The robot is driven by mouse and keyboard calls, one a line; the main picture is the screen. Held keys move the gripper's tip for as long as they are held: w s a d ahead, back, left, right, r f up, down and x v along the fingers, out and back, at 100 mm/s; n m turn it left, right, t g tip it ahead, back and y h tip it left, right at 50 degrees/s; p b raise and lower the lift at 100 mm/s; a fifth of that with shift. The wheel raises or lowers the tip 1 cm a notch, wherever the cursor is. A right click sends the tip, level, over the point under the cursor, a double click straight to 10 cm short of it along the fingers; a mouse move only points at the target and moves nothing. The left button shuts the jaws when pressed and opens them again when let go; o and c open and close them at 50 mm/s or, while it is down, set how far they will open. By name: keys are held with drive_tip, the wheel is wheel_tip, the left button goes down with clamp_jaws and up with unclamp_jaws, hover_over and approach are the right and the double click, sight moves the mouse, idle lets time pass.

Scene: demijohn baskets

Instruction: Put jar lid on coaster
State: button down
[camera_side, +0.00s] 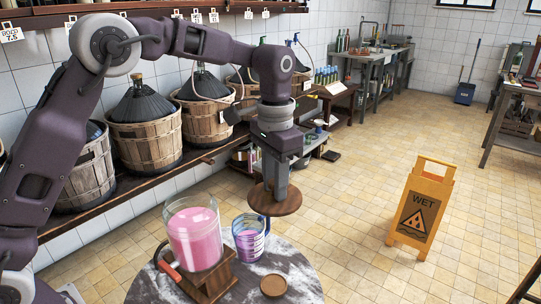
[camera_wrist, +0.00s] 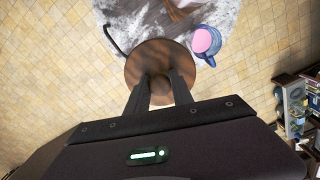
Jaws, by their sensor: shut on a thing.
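The jar lid (camera_side: 274,200) is a round, dark brown wooden disc. My gripper (camera_side: 275,186) is shut on its top and holds it level in the air, above the back edge of the marble table. In the wrist view the lid (camera_wrist: 138,63) lies beneath my gripper's fingers (camera_wrist: 162,84). The coaster (camera_side: 273,286) is a small brown round piece lying flat on the table near its front, apart from and lower than the lid. I cannot make out the coaster in the wrist view.
A glass jar (camera_side: 196,238) of pink liquid stands on a wooden stand (camera_side: 212,279) left of the coaster. A blue-rimmed measuring jug (camera_side: 249,240) with pink contents stands behind the coaster, close to the lid. Bare marble table (camera_side: 304,277) lies right of the coaster.

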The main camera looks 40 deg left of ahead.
wheel_tip(320, 180, down, 21)
drive_tip(key=shift+f, duration=2.85)
drive_tip(key=shift+f, duration=0.6)
drive_tip(key=c, duration=1)
unclamp_jaws()
drive_tip(key=shift+c, duration=0.2)
drive_tip(key=shift+r, duration=0.1)
wheel_tip(320, 180, up, 7)
